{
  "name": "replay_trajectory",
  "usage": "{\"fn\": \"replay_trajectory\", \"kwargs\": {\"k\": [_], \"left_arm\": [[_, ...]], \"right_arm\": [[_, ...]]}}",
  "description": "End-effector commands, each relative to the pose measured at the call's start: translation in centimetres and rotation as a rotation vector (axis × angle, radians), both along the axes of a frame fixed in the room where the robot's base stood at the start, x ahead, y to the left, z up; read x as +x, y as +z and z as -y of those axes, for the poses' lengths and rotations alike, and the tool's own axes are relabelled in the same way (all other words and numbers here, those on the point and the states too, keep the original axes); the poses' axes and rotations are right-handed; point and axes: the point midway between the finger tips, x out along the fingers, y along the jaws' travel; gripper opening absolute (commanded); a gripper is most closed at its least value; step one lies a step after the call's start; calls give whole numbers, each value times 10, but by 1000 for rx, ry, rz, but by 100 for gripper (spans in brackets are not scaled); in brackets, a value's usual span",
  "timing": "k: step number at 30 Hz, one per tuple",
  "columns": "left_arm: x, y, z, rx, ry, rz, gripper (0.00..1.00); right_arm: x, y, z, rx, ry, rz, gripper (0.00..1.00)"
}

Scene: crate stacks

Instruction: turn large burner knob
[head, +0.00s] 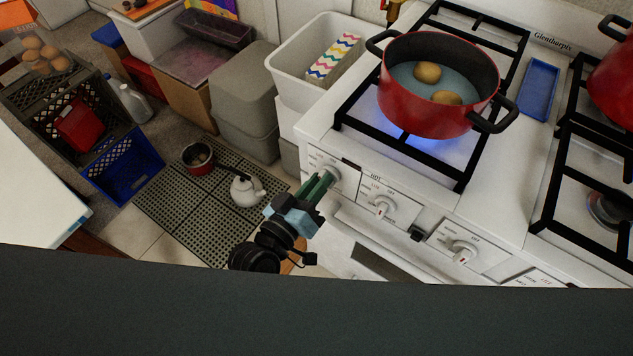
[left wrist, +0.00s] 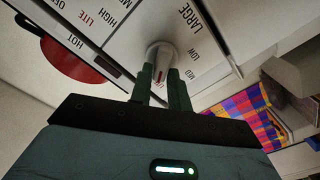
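The large burner knob (left wrist: 160,55) is white with a red mark, on the stove's front panel beside the word LARGE in the left wrist view. In the head view, this knob (head: 331,167) is the leftmost one, partly hidden by my gripper. My left gripper (head: 326,181) reaches it from the front. In the left wrist view, the two green fingers of my left gripper (left wrist: 162,84) lie on either side of the knob's grip and appear closed on it. My right gripper is not in view.
A red pot (head: 440,115) with round brown food stands over a blue flame on the front left burner. Two more knobs, a middle one (head: 382,206) and a right one (head: 461,251), share the panel. A white kettle (head: 247,190) and a small red pan (head: 199,160) are on the floor mat.

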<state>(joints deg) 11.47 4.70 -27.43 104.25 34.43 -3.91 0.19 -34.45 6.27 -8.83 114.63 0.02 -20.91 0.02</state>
Motion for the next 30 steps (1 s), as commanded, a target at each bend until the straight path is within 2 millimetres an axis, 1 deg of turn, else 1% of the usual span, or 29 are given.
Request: {"fn": "replay_trajectory", "kwargs": {"k": [1, 3, 4, 11, 14, 17, 24, 30], "left_arm": [[0, -1, 0, 0, -1, -1, 25], [0, 0, 0, 0, -1, -1, 34], [0, 0, 0, 1, -1, 0, 36], [0, 0, 0, 1, 0, 1, 36], [-3, -1, -2, 2, 0, -1, 36], [-12, -2, -7, 2, 0, -2, 36], [-46, -2, -26, 3, 0, -3, 36], [-64, -1, -37, 2, -1, -3, 36]], "right_arm": [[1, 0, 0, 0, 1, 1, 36], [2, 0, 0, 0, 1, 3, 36], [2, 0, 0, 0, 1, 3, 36], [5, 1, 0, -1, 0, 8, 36], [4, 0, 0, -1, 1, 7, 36], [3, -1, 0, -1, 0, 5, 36], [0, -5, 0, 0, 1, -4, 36], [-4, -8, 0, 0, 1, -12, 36]]}}
